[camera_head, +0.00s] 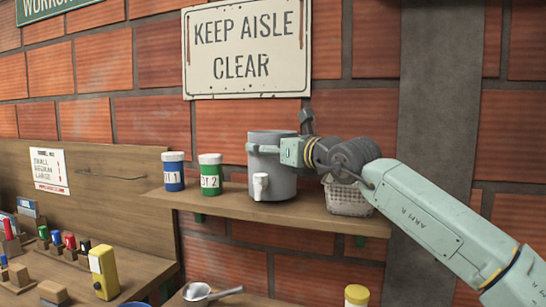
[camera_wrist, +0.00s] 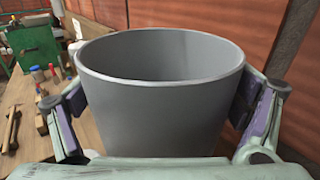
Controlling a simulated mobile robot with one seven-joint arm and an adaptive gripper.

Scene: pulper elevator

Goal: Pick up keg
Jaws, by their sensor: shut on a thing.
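The keg (camera_head: 272,178) is a grey, open-topped cylinder with a white tap low on its front. It stands upright at the wooden wall shelf (camera_head: 318,215), and its base looks to be on the board or very close above it. In the wrist view the keg (camera_wrist: 160,115) fills the middle, with its round rim and empty-looking inside showing. My gripper (camera_head: 281,142) comes from the right and is shut on the keg near its top. In the wrist view its purple-padded fingers press both sides of the wall. The far side of the keg is hidden.
Blue (camera_head: 173,171) and green (camera_head: 210,173) labelled jars stand left of the keg on the shelf. A pale basket (camera_head: 347,198) is close on the right, under my wrist. A brick wall with a sign (camera_head: 246,48) is behind. A bench with a yellow item (camera_head: 103,272) is lower left.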

